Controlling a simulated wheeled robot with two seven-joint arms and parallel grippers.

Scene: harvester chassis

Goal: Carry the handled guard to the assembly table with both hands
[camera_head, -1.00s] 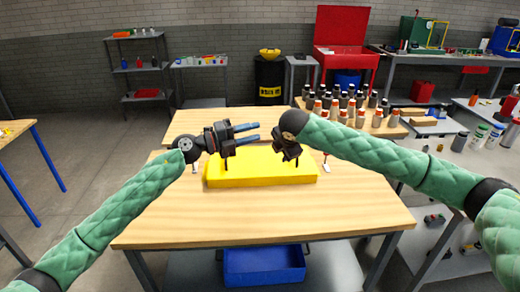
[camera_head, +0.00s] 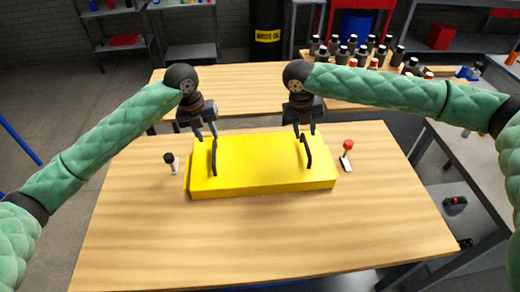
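The yellow handled guard (camera_head: 262,165) lies flat on the near wooden table (camera_head: 260,235). It has a black left handle (camera_head: 214,158) and a black right handle (camera_head: 308,152) standing up from its top. My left gripper (camera_head: 206,135) points down just above and behind the left handle, its two fingers apart. My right gripper (camera_head: 305,130) points down at the top of the right handle, its fingers apart. I cannot tell whether either gripper's fingers touch or straddle its handle. Which table is the assembly table is not clear from the view.
A black-knobbed toggle (camera_head: 170,162) stands left of the guard and a red-knobbed one (camera_head: 347,155) right of it. The near table's front is free.

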